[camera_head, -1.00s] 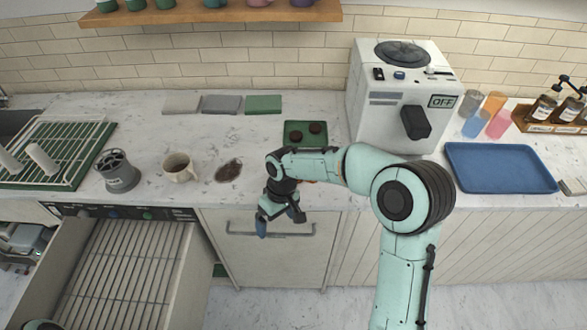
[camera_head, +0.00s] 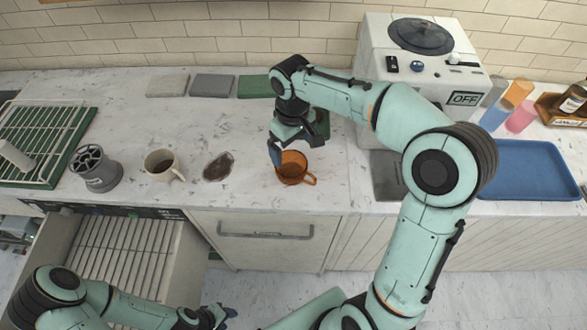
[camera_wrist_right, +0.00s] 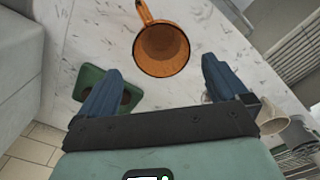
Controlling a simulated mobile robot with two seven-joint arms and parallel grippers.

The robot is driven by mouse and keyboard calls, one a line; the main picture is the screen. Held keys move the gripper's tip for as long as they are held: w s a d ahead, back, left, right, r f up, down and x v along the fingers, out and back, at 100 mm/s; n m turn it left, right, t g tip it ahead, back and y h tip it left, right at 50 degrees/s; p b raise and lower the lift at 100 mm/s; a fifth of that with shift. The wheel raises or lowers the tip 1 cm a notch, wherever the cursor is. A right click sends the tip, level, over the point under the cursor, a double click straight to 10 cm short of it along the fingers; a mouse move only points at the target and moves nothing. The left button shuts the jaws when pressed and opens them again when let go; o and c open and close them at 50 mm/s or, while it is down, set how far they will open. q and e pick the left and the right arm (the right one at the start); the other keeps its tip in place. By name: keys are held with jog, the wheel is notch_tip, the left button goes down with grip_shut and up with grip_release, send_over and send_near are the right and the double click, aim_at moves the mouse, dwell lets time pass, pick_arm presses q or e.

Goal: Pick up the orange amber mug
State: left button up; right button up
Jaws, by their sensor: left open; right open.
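The orange amber mug (camera_head: 291,168) stands upright on the marble counter near its front edge, with its handle to the right in the head view. My right gripper (camera_head: 290,150) is just behind and above the mug, open and empty. In the right wrist view the mug (camera_wrist_right: 162,48) shows beyond and between the spread blue fingertips of the right gripper (camera_wrist_right: 160,82), with its handle pointing up. My left gripper (camera_head: 222,312) is low in front of the counter, open and empty, at the bottom of the head view.
A white machine (camera_head: 440,65) and blue tray (camera_head: 535,170) are to the right. An open drawer (camera_head: 115,260) juts out at front left.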

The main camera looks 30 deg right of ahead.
send_over(293, 166)
jog(key=s+a, duration=0.2)
jog(key=s, duration=0.1)
notch_tip(293, 166, down, 9)
jog(key=shift+d+f, duration=0.15)
jog(key=c, duration=0.7)
jog(key=shift+c, duration=0.2)
